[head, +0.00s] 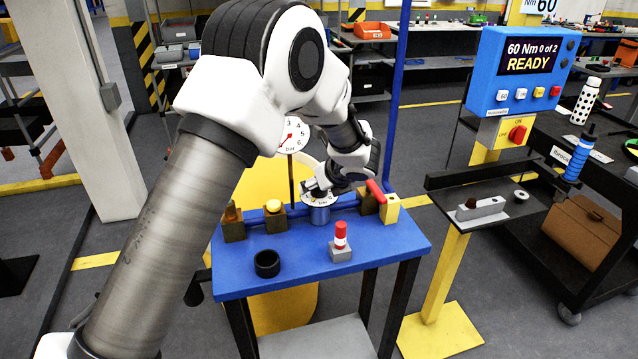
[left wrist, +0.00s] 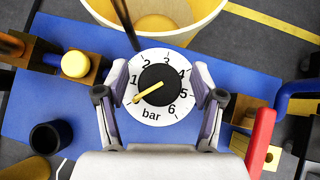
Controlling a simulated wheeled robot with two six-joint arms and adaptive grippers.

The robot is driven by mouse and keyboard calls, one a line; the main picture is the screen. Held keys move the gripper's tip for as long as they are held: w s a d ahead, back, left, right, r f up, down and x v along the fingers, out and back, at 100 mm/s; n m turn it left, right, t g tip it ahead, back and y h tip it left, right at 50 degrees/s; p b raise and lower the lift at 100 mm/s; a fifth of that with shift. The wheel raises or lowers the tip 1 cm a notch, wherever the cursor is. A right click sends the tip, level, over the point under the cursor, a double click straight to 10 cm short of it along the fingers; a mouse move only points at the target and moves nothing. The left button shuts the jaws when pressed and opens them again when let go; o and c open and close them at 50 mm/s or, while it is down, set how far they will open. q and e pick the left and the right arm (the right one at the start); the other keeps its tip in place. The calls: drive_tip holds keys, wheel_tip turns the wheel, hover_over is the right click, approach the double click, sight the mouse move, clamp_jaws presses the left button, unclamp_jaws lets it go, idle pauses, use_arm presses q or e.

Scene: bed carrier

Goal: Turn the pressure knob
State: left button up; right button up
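The pressure knob (left wrist: 160,77) is black with a yellow pointer. It sits in the middle of a white dial (left wrist: 151,56) numbered 1 to 6 with "bar". The pointer points to the lower left, just below the 1. My left gripper (left wrist: 160,88) is open, with one finger on each side of the dial and a gap to the knob. In the head view my left gripper (head: 322,187) is above the blue regulator body (head: 319,214) and mostly hides the knob. A white gauge (head: 291,136) stands behind it. My right gripper is not in view.
The blue table (head: 300,260) holds a black ring (head: 267,263), a red-and-white piece (head: 340,238), a yellow-topped brass fitting (head: 273,209) and a red-handled valve (head: 377,192). A yellow bin (left wrist: 190,12) is behind. A blue display reading READY (head: 520,70) stands at right.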

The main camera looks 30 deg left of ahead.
use_arm(q)
drive_tip(key=v, duration=1.2)
